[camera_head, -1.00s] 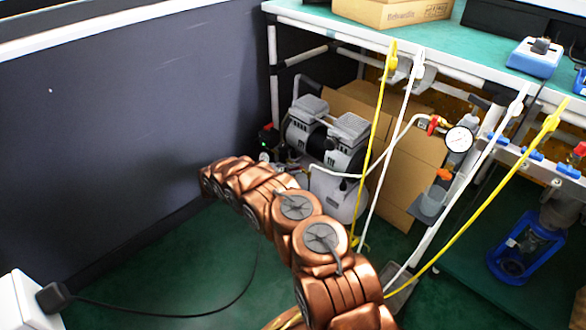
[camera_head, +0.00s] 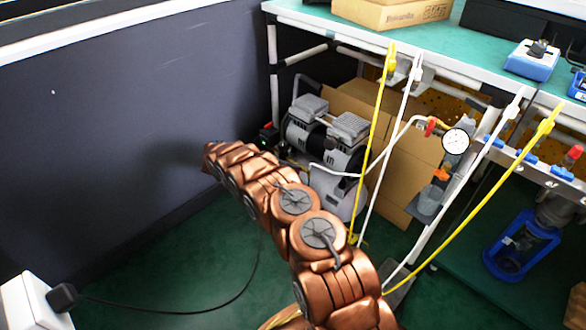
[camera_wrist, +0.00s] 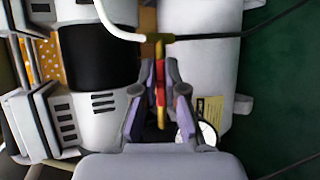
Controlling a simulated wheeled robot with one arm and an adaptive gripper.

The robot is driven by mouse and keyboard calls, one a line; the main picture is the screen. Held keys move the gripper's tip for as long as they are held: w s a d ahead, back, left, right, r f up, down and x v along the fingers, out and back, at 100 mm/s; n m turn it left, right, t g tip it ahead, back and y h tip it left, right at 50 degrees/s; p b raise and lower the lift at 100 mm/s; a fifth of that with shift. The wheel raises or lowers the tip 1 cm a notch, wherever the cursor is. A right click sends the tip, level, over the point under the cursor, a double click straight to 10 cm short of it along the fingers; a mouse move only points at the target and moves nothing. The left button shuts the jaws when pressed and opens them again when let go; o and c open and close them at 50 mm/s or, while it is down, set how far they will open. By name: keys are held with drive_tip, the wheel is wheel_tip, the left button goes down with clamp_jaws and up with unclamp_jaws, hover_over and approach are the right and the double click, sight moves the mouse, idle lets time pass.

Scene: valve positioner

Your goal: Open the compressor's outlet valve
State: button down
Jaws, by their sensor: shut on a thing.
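The compressor (camera_head: 325,135), with grey heads and a light tank, stands on the floor under the bench. It fills much of the wrist view, with its white tank (camera_wrist: 200,75) behind my gripper. The outlet valve shows there as a brass fitting (camera_wrist: 159,48) with a red lever (camera_wrist: 160,92) beneath it. My gripper (camera_wrist: 160,76) is shut on the red lever, one finger on each side. The lever runs in line with the fingers. In the head view my copper-coloured arm hides the gripper and the valve.
A round dial (camera_wrist: 208,133) sits right of my fingers, partly hidden. A white hose (camera_head: 335,171) runs from the compressor to a pressure gauge (camera_head: 455,141). Cardboard (camera_head: 405,180) stands behind the compressor. A dark wall (camera_head: 120,130) is at left; a black cable lies on the green floor.

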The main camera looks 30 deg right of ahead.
idle(0.4)
drive_tip(key=c, duration=1.2)
unclamp_jaws()
drive_tip(key=shift+c, duration=0.2)
drive_tip(key=shift+a, duration=0.1)
drive_tip(key=v, duration=1.1)
drive_tip(key=shift+a, duration=0.4)
drive_tip(key=shift+w+r, duration=0.1)
drive_tip(key=shift+r, duration=0.05)
